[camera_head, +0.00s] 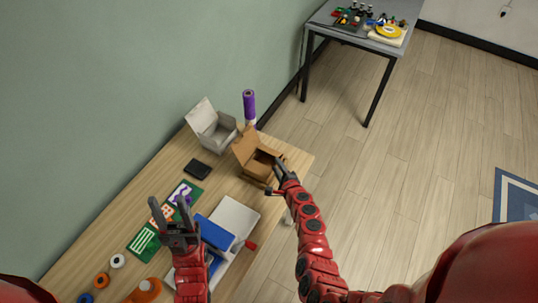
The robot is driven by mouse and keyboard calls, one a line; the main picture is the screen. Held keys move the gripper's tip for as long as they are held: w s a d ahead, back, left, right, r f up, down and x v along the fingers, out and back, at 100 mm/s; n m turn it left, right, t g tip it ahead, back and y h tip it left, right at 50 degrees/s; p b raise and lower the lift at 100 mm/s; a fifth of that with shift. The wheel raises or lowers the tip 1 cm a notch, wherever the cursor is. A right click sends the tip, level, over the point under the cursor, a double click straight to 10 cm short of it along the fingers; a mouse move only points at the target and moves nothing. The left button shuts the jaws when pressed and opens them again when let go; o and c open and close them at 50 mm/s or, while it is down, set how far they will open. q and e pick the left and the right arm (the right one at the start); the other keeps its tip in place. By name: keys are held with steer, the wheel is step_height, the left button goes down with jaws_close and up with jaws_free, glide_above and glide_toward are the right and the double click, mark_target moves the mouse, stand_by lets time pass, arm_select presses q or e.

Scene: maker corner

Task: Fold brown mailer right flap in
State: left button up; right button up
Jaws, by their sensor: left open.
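The brown mailer (245,148) is an open cardboard box near the far right end of the wooden table, with its lid raised at the back left. My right gripper (276,172) is at the right side of the mailer, close to its right flap. The gripper partly hides that side, so I cannot tell whether it touches the flap or how far the flap is folded. My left gripper (168,212) is open and empty, over the nearer part of the table, well away from the mailer.
A grey-white open box (202,117) stands beside the mailer, with a purple cylinder (249,102) behind them. A black item (198,169), green cards (144,242), a blue item (214,233) and spools (117,261) lie nearer. A grey table (340,32) stands farther off.

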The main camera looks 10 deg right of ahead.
mark_target(270, 150)
steer(key=b+x, duration=0.6)
steer(key=x, duration=0.3)
steer(key=shift+f, duration=0.2)
steer(key=shift+w+f+b, duration=0.1)
steer(key=shift+w+b, duration=0.3)
steer(key=shift+w, duration=0.1)
steer(key=shift+c, duration=0.2)
jaws_close()
stand_by(0.4)
